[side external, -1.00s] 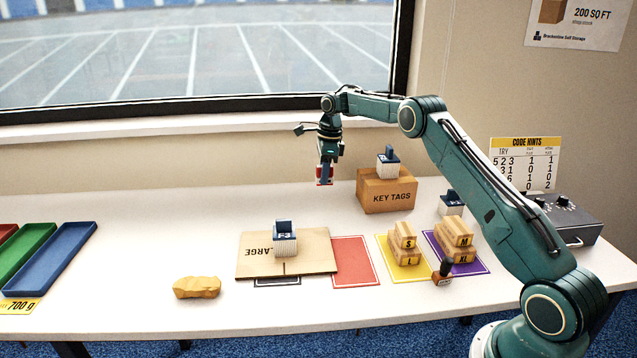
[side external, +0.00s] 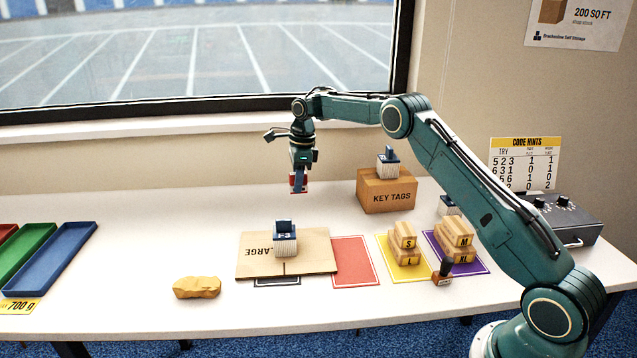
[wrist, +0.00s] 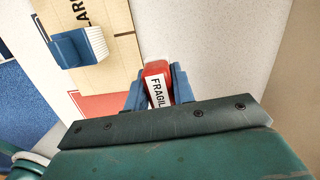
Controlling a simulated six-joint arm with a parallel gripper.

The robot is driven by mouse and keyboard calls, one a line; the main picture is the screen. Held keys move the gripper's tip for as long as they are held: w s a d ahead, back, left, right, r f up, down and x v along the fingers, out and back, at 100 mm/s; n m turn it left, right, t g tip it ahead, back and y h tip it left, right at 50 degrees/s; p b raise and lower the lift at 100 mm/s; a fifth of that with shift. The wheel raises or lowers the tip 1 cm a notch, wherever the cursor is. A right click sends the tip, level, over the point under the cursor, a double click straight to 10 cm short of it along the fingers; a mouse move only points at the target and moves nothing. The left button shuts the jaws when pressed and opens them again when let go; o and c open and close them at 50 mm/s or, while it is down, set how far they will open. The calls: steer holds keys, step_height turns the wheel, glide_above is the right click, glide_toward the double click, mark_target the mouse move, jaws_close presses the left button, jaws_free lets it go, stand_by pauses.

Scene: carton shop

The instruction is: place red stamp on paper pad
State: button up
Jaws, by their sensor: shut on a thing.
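My gripper (side external: 299,188) is shut on a red stamp, a red piece with a white label, and holds it in the air above the back of the table. In the wrist view the red stamp (wrist: 157,84) sits between the blue fingers, and its label reads "FRAGIL", the rest hidden. I cannot tell for sure which thing is the paper pad. A block with ribbed white sides and a blue top (side external: 285,240) stands on a flat cardboard sheet (side external: 318,263). A similar blue-and-white block (side external: 388,164) stands on the key tags box, and another is partly behind my arm.
The key tags box (side external: 387,192) stands right of my gripper. Red (side external: 354,262), yellow and purple squares lie right of the cardboard, with small wooden blocks and a dark-handled stamp (side external: 443,271). A tan lump (side external: 197,287) lies in front. Trays are at left; the table between is clear.

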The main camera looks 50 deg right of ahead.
steer(key=a+n, duration=0.2)
steer(key=a, duration=1.5)
steer(key=r+n, duration=0.1)
glide_above(206, 281)
steer(key=shift+s+d+f, duration=0.1)
steer(key=shift+f, duration=1.8)
steer(key=shift+s+d+f, duration=0.1)
steer(key=shift+f, duration=1.8)
steer(key=shift+f, duration=0.15)
steer(key=o, duration=1)
step_height(206, 281, up, 12)
steer(key=d, duration=0.1)
steer(key=shift+s, duration=0.25)
